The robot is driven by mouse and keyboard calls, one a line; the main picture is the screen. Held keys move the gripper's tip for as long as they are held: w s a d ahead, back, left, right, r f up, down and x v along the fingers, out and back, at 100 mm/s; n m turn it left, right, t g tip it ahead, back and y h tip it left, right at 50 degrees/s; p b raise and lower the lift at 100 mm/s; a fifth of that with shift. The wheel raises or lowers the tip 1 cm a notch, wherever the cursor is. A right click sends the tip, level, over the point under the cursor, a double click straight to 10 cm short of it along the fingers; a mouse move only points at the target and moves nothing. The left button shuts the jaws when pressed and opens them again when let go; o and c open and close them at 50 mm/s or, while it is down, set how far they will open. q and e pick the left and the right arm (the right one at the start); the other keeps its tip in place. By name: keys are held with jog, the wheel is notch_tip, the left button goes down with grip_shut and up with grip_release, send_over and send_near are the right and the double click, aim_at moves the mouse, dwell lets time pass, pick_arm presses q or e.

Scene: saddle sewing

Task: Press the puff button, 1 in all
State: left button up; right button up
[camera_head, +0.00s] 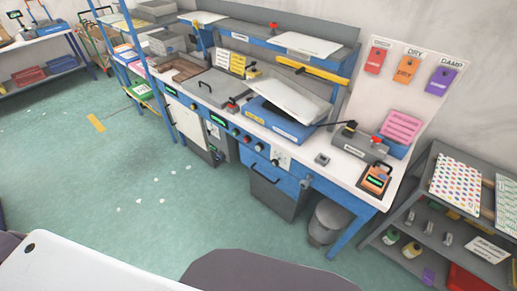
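No label that I can read marks the puff button. Several round knobs or buttons sit on the blue front rail of the workbench, among them a red one (246,139) and a dark one (259,147). A red-topped piece (231,103) stands on the bench top left of the press-like unit (278,122), whose grey lid is raised. Neither of my grippers is in view.
A handheld device (376,179) lies at the bench's right end. A grey bin (328,222) stands below. Shelving (428,200) is at right. Tags (406,70) hang on a white board behind. The green floor (150,205) before the bench is clear apart from small pale spots.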

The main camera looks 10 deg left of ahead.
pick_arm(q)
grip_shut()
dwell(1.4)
